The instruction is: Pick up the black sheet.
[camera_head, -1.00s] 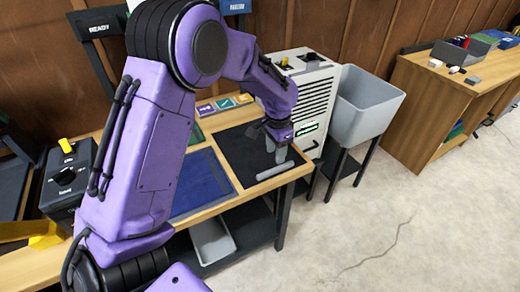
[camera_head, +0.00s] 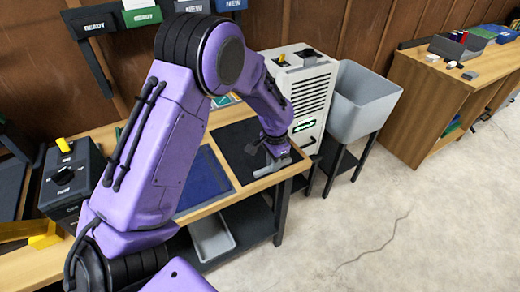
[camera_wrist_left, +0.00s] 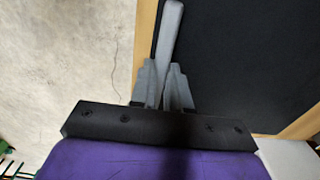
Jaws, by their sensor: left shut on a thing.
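The black sheet (camera_head: 232,142) lies flat in the right part of the wooden table, with a grey bar (camera_head: 285,164) along its front edge. The sheet fills much of the left wrist view (camera_wrist_left: 250,60), where the grey bar (camera_wrist_left: 168,35) runs up from between the fingers. My left gripper (camera_head: 272,156) is at the sheet's front edge, shut on the grey bar; its grey fingers also show in the left wrist view (camera_wrist_left: 166,80). They hide part of the bar. My right gripper is not in view.
A blue sheet (camera_head: 202,180) lies left of the black one. A white vented machine (camera_head: 308,95) and a grey bin (camera_head: 362,100) stand to the right. A black box with a knob (camera_head: 70,180) sits at the left. Open floor lies in front.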

